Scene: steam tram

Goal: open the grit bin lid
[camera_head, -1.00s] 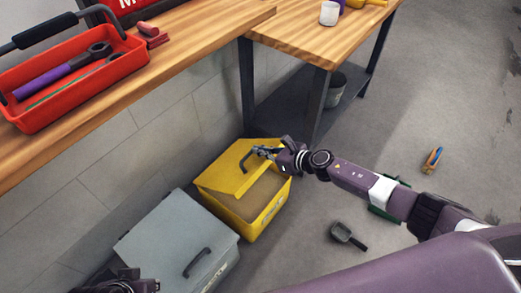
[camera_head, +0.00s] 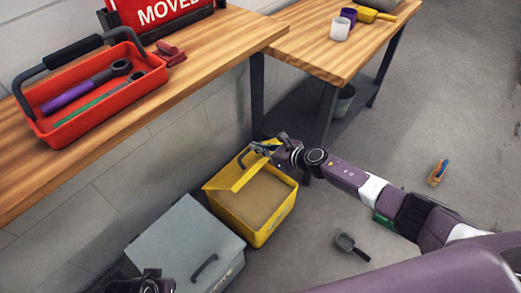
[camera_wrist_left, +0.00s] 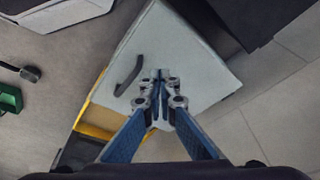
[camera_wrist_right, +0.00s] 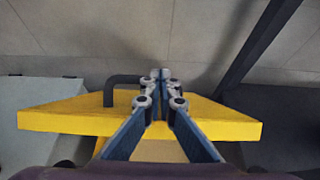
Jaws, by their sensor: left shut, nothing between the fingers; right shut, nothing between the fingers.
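The yellow grit bin (camera_head: 262,236) stands on the floor by the wall, with sandy grit (camera_head: 260,200) showing inside. Its yellow lid (camera_head: 236,176) is tilted up toward the wall, partly open, with a dark bar handle (camera_head: 243,158) on it. The lid (camera_wrist_right: 60,114) and handle (camera_wrist_right: 120,80) also show in the right wrist view. My right gripper (camera_head: 258,148) is shut and empty at the lid's raised edge; I cannot tell if it touches. My left gripper (camera_wrist_left: 160,75) is shut and empty above a grey box.
The grey box (camera_head: 172,243) with a dark handle is closed beside the grit bin. A wooden bench (camera_head: 200,65) with a red tool tray (camera_head: 90,112) runs above. A dark scoop (camera_head: 350,246) and a brush (camera_head: 437,172) lie on open floor at right.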

